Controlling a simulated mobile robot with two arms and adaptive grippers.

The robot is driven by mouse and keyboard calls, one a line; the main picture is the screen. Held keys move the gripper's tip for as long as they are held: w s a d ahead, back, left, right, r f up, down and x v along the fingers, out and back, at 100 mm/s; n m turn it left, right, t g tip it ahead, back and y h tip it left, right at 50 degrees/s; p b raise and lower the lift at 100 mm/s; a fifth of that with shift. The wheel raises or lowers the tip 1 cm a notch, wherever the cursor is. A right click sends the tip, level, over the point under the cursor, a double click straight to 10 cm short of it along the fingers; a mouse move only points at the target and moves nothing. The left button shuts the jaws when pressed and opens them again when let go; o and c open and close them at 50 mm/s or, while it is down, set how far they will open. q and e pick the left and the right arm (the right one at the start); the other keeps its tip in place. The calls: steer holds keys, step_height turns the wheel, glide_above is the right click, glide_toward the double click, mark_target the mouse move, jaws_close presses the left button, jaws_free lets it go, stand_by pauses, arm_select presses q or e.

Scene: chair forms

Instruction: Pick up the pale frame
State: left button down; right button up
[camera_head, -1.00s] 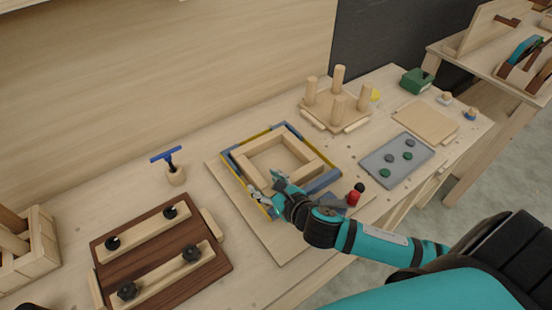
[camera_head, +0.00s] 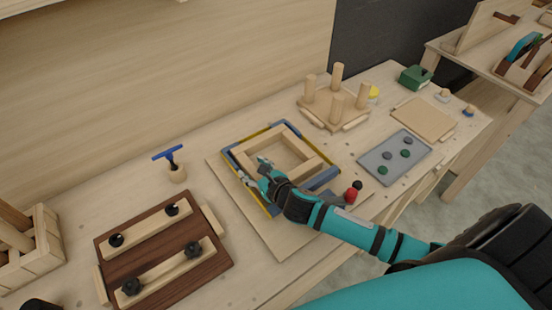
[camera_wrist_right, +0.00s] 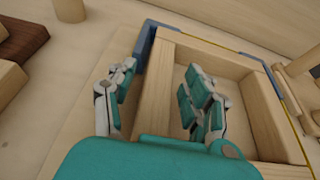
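The pale frame (camera_head: 308,167) is a square of light wood bars lying on a board, inside a blue and yellow border. My right gripper (camera_head: 256,173) is over its left bar in the head view. In the right wrist view the gripper (camera_wrist_right: 160,98) is open, with one finger on the outer side of a bar of the pale frame (camera_wrist_right: 155,92) and the other on the inner side. The fingers look apart from the bar. The hand hides the frame's near corner in the head view. My left gripper is not in view.
The blue and yellow border (camera_head: 277,126) closely surrounds the frame. A red and black knob (camera_head: 352,194) stands by my right arm. A grey plate with discs (camera_head: 372,166) and a pegged stand (camera_head: 327,115) are to the right. A dark board with knobs (camera_head: 150,235) is left.

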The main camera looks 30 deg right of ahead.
jaws_close()
steer(key=shift+r, duration=0.15)
